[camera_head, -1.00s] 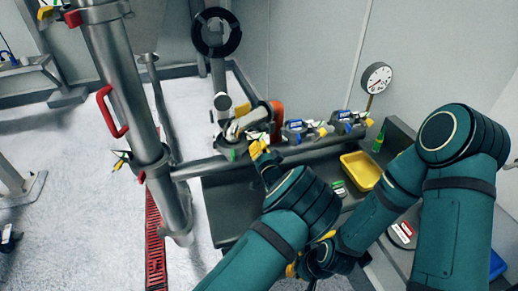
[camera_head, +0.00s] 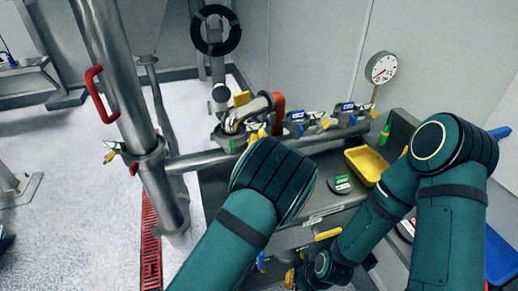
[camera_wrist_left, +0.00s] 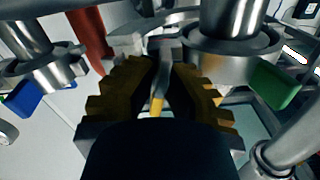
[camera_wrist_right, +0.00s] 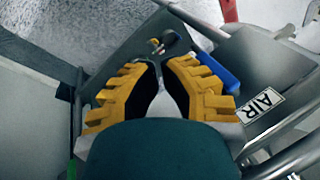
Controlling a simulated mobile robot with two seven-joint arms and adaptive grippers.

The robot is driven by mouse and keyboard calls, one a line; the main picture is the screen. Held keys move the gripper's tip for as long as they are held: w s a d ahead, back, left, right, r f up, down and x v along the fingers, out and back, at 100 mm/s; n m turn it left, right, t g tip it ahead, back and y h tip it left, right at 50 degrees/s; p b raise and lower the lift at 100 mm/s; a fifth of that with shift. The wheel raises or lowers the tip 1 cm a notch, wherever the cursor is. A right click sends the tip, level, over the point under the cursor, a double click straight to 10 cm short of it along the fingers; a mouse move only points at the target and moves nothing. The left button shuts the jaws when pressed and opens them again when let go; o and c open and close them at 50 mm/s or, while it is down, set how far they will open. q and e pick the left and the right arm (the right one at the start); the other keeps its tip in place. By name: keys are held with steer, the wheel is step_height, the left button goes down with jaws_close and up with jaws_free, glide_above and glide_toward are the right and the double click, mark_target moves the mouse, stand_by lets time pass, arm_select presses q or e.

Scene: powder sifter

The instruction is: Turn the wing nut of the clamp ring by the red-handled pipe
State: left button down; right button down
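A grey vertical pipe (camera_head: 110,75) with a red handle (camera_head: 102,95) stands at the left. A clamp ring with a yellow-tipped wing nut (camera_head: 112,152) sits low on it. A curved pipe (camera_head: 243,115) with an orange-red part (camera_head: 278,112) joins a clamp on the bench pipe. My left gripper (camera_wrist_left: 165,70) is at that bench clamp, its fingers apart. A narrow metal piece with a yellow tip (camera_wrist_left: 157,104) shows between them; contact cannot be told. My arm hides most of that gripper in the head view. My right gripper (camera_wrist_right: 162,68) is low at the front, fingers apart, nothing between.
Clamps with blue wings (camera_head: 297,116) line the bench pipe to the right. A green wing (camera_wrist_left: 278,85) lies just right of my left gripper. A yellow tray (camera_head: 366,163) and a gauge (camera_head: 381,67) stand farther right. Open floor lies at the left.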

arm_select(q)
steer(key=n+b, duration=0.4)
steer(key=b, duration=0.1)
steer(key=shift+n, duration=0.4)
steer(key=n+b, duration=0.2)
steer(key=b, duration=0.1)
steer(key=shift+n, duration=0.3)
steer(key=shift+n+b, duration=0.95)
steer(key=shift+n, duration=0.25)
steer(key=shift+r+n+b, duration=0.15)
steer(key=shift+n+b, duration=0.25)
steer(key=shift+n, duration=0.4)
arm_select(e)
step_height(320, 180, down, 12)
steer(key=shift+s+r, duration=0.2)
arm_select(q)
steer(key=c, duration=1.1)
jaws_free()
steer(key=v, duration=1.2)
